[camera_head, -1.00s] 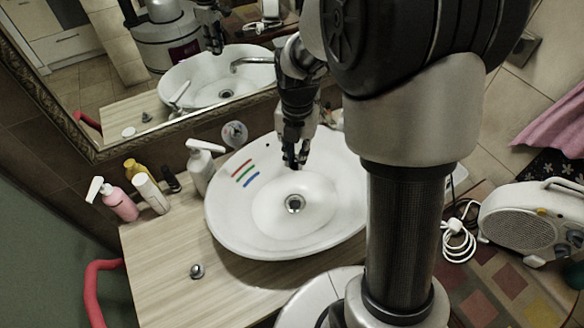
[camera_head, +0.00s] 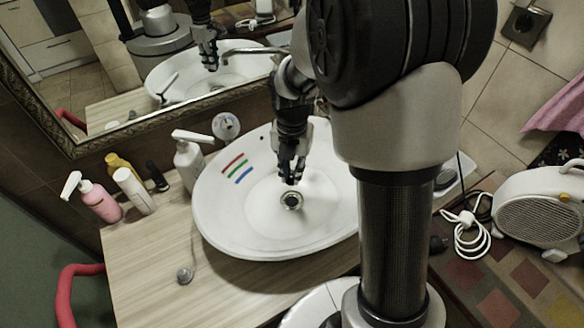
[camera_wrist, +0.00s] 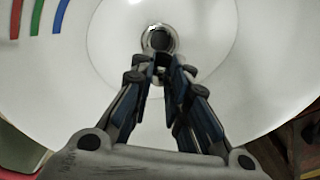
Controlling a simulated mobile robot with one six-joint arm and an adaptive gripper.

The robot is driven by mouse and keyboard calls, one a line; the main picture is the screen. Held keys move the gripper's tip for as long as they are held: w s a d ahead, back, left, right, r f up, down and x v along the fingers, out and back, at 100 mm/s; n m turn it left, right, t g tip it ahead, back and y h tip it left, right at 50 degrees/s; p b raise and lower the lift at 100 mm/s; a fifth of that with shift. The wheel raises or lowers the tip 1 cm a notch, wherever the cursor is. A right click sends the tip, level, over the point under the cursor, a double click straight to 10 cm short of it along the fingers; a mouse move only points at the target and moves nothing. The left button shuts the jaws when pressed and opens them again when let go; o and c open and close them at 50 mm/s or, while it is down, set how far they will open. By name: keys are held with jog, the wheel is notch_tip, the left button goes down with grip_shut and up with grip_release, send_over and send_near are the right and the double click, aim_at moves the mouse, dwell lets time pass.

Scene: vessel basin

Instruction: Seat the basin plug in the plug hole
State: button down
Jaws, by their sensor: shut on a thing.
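The plug hole (camera_head: 291,200) is a metal ring with a dark centre in the floor of the white oval basin (camera_head: 222,222). It also shows in the wrist view (camera_wrist: 158,40), just beyond the fingertips. My gripper (camera_head: 291,181) points down into the basin, close above the plug hole. In the wrist view my gripper (camera_wrist: 164,66) has its fingertips drawn together on a small piece, taken to be the basin plug, (camera_wrist: 161,59) beside the ring's near edge. The fingers hide most of the piece. I cannot tell whether it touches the ring.
A small round metal piece (camera_head: 184,274) lies on the wooden counter (camera_head: 150,255). A white pump bottle (camera_head: 188,160), a pink pump bottle (camera_head: 100,203) and other bottles stand to the left. A mirror (camera_head: 130,85) lies behind. A white heater (camera_head: 540,208) stands at right.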

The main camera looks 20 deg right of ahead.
aim_at(292, 173)
jog(key=shift+f, duration=0.35)
jog(key=c, duration=1.5)
grip_release()
jog(key=shift+o, duration=0.2)
jog(key=shift+r, duration=0.1)
notch_tip(292, 173, up, 7)
jog(key=p, duration=0.5)
jog(key=shift+p, duration=0.4)
